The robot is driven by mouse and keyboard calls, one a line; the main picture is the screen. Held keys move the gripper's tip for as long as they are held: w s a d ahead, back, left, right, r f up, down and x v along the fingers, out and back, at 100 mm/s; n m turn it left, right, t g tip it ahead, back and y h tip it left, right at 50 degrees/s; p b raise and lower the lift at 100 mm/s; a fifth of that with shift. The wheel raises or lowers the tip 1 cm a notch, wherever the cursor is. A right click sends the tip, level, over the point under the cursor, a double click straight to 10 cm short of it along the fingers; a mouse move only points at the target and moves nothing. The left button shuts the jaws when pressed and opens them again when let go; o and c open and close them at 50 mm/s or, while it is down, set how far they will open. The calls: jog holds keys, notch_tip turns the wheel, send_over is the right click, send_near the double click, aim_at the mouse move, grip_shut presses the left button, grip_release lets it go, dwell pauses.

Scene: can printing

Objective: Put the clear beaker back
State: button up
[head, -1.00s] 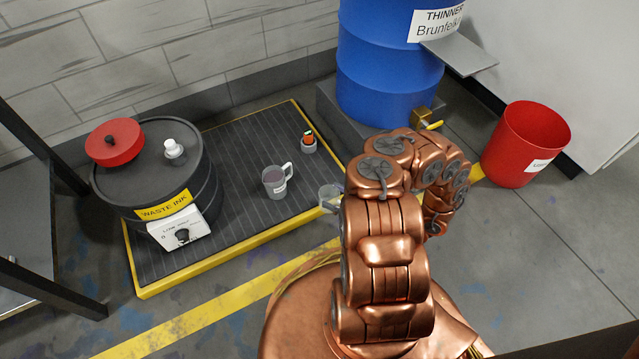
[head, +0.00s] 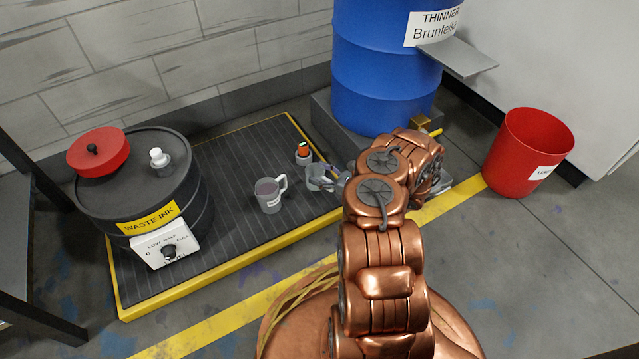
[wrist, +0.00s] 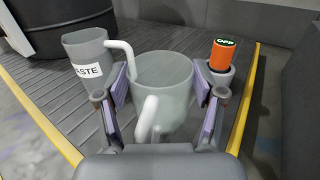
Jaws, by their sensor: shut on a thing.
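The clear beaker (wrist: 165,92) is between the two fingers of my gripper (wrist: 165,98) in the wrist view, with its pale handle towards the camera. The fingers are shut on its sides. In the head view the beaker (head: 318,180) shows over the right part of the ribbed yellow-edged platform (head: 225,225), left of my copper arm. My gripper (head: 330,183) is mostly hidden by the arm there. I cannot tell whether the beaker touches the platform.
A grey waste jug (head: 268,198) stands left of the beaker. An orange-topped item in a grey holder (head: 304,156) is close behind it. The waste ink drum (head: 150,190) is at left, a blue thinner drum (head: 385,80) behind, a red bin (head: 525,150) at right.

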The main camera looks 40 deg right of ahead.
jog(key=shift+f+b, duration=1.2)
jog(key=shift+f, duration=0.65)
jog(key=shift+r, duration=0.1)
jog(key=o, duration=1.3)
